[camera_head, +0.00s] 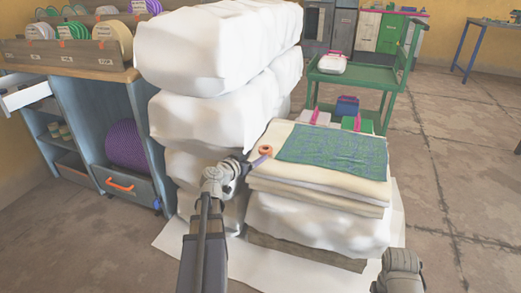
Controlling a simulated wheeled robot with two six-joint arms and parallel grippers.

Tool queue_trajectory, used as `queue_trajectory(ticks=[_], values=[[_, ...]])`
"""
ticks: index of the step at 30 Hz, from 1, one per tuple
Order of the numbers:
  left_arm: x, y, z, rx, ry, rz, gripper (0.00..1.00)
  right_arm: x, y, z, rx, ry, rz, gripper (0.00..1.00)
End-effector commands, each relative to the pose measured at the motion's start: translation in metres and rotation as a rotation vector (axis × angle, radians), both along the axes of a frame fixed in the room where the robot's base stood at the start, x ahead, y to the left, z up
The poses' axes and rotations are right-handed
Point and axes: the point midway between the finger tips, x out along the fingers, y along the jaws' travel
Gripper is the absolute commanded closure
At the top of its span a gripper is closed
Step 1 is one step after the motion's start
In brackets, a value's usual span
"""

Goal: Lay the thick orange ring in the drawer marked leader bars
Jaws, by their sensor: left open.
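A small orange ring (266,151) lies on the folded cream cloth (258,172) at the left end of the stack's top. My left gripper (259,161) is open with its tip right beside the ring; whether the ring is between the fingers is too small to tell. The blue-grey cabinet (90,140) at left has a lower drawer (122,184) with an orange handle and a pale drawer (25,96) pulled out at the far left. I cannot read any leader bars marking. A grey part of my right arm shows at bottom right; its gripper is out of view.
Tall white wrapped bales (195,55) stand between the cabinet and the cloth stack. A teal patterned cloth (330,150) covers much of the stack's top. A green cart (350,72) stands behind. Open floor (450,180) lies at right.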

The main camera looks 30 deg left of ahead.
Motion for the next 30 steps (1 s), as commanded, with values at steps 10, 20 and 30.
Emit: queue_trajectory(ticks=[10, 20, 30], values=[[-0.045, -0.002, 0.009, 0.0, 0.0, 0.0, 0.2, 0.0, 0.0, 0.009, 0.0, 0.001, 0.0, 0.5], [-0.048, -0.001, 0.01, 0.001, 0.0, -0.001, 0.2, 0.0, 0.0, 0.01, 0.0, 0.001, 0.0, 0.5], [-0.025, -0.093, -0.019, -0.048, 0.139, -0.189, 0.2, 0.0, 0.0, 0.01, 0.0, 0.001, 0.0, 0.5]])
